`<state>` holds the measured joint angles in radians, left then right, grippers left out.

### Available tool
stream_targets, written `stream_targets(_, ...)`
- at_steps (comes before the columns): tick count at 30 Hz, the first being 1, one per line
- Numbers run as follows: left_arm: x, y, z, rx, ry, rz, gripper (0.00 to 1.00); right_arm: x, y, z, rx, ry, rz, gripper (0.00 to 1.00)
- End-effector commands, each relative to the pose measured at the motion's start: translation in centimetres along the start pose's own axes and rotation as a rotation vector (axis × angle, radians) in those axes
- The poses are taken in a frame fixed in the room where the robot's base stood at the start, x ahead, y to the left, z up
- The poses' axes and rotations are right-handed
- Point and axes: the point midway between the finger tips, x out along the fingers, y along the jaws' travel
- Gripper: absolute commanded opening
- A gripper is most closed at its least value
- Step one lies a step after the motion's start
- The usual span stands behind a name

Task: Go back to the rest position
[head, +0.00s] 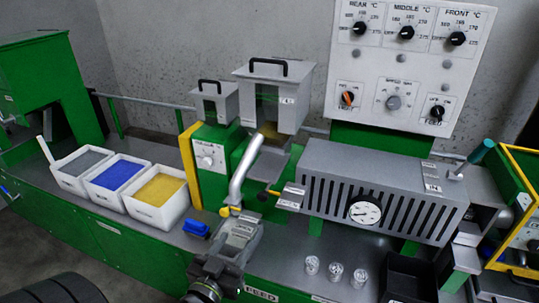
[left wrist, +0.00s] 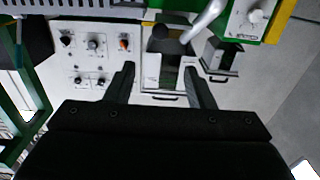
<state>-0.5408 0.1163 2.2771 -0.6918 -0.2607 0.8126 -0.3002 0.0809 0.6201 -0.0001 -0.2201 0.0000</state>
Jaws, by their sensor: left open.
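My left gripper (head: 241,224) points up and away from me at the lower middle of the head view, in front of the green machine. Its fingers are apart, with nothing visible held between them. In the left wrist view the two dark fingers (left wrist: 163,80) are spread. The grey hopper (left wrist: 167,72) shows in the gap beyond them, and the picture is upside down. My right gripper is in neither view.
White bins of grey, blue and yellow granules (head: 155,212) stand left on the bench. A small blue object (head: 196,228) lies near my gripper. The bent grey pipe (head: 243,170), slotted guard (head: 330,170) and clear cups (head: 335,271) are nearby. A control panel (head: 395,65) stands behind.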

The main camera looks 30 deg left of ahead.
Motion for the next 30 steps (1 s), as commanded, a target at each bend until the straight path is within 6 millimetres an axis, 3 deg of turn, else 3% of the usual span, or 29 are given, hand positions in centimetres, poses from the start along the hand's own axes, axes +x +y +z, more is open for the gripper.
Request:
stream_targets(7, 0.1, 0.0, 0.6, 0.002, -0.011, 0.000, 0.49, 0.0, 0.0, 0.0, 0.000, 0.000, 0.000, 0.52)
stream_targets(11, 0.6, -0.2, 4.3, 0.018, -0.087, -0.002, 0.49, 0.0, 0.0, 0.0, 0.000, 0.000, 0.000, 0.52)
stream_targets(16, 0.7, -0.8, 14.2, 0.057, -0.291, -0.001, 0.49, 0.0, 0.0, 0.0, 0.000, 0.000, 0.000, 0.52)
stream_targets(20, -0.6, -1.3, 22.1, 0.089, -0.459, 0.004, 0.49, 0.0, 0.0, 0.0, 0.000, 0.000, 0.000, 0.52)
stream_targets(26, -4.9, -2.2, 33.2, 0.131, -0.714, 0.018, 0.49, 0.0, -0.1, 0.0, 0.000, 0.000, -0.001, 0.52)
stream_targets(30, -9.4, -2.9, 39.9, 0.155, -0.891, 0.032, 0.49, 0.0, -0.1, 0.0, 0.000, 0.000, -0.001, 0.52)
